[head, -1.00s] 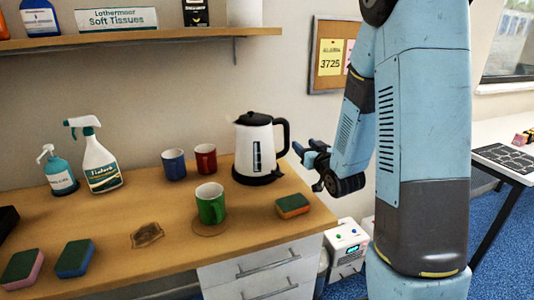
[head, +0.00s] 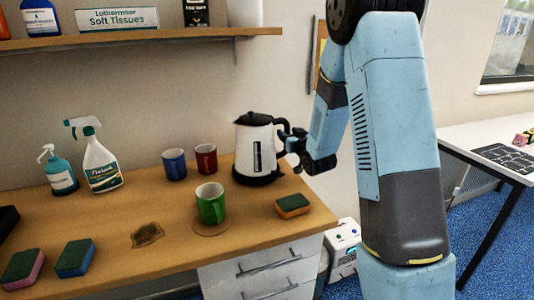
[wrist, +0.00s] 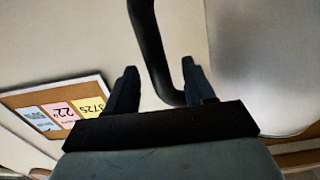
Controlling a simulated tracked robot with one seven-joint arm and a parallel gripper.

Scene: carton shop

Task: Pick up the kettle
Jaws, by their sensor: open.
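The kettle (head: 254,150) is white with a black lid, base and handle, and stands upright on the wooden counter. Its black handle (head: 282,135) is on its right side. My gripper (head: 291,142) is at the handle from the right. In the wrist view my gripper (wrist: 158,90) is open, and the dark handle (wrist: 152,50) passes between its two fingers, nearer the right finger. The pale kettle body (wrist: 262,70) fills the right of that view. Whether a finger touches the handle I cannot tell.
A green mug (head: 211,205), a blue mug (head: 174,165) and a red mug (head: 206,158) stand left of the kettle. An orange-green sponge (head: 292,206) lies in front of it. Spray bottles (head: 101,165) are further left. A shelf (head: 140,38) runs above.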

